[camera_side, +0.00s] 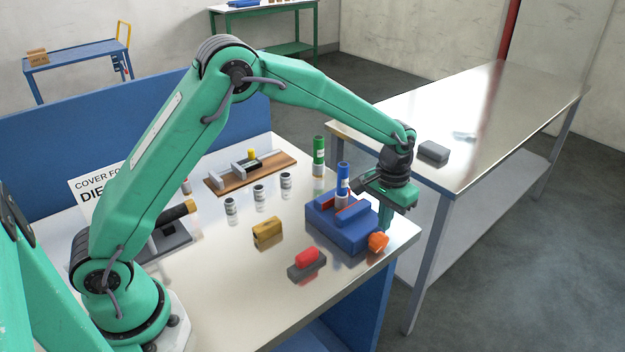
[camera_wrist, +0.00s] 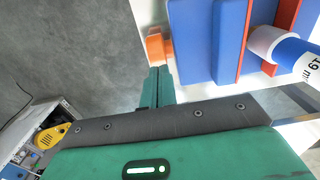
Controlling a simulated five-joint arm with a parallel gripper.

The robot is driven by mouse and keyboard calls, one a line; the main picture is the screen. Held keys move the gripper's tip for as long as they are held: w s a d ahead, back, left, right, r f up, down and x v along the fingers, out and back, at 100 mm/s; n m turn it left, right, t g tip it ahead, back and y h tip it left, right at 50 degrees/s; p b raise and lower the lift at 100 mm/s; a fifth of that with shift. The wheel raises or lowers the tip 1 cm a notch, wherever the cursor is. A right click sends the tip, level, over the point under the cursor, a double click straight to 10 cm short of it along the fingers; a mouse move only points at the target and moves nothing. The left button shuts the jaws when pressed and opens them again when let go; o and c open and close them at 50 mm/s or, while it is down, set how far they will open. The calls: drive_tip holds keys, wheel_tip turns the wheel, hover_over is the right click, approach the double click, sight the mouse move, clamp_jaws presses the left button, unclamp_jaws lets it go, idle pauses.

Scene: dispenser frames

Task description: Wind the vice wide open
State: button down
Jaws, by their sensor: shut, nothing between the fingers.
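The blue vice (camera_side: 335,226) stands at the right front corner of the steel bench, with red-orange jaw faces. It also shows in the wrist view (camera_wrist: 205,40). Its orange knob (camera_side: 378,242) sticks out on the side facing the bench edge and shows in the wrist view (camera_wrist: 155,46). A blue and white tube (camera_side: 343,180) stands upright between the jaws; whether both faces touch it I cannot tell. My gripper (camera_side: 386,222) points down beside the vice, close to the knob. Its fingers (camera_wrist: 158,86) are shut and empty. Contact with the knob is unclear.
A green tube (camera_side: 319,155) stands behind the vice. A red-topped grey block (camera_side: 307,262), a brass-coloured block (camera_side: 267,233) and several small canisters (camera_side: 258,193) stand to its left. A wooden fixture board (camera_side: 250,175) lies further back. Another steel table (camera_side: 470,125) stands to the right.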

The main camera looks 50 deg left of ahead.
sight(374, 240)
drive_tip(key=shift+f, duration=0.9)
idle(0.4)
drive_tip(key=shift+s+f, duration=0.1)
drive_tip(key=shift+s, duration=0.4)
idle(0.6)
drive_tip(key=shift+s, duration=0.5)
idle(0.8)
drive_tip(key=shift+r, duration=0.2)
idle(0.5)
drive_tip(key=shift+s+f, duration=0.1)
drive_tip(key=shift+s, duration=0.25)
idle(0.5)
drive_tip(key=shift+r, duration=0.9)
drive_tip(key=shift+w, duration=0.2)
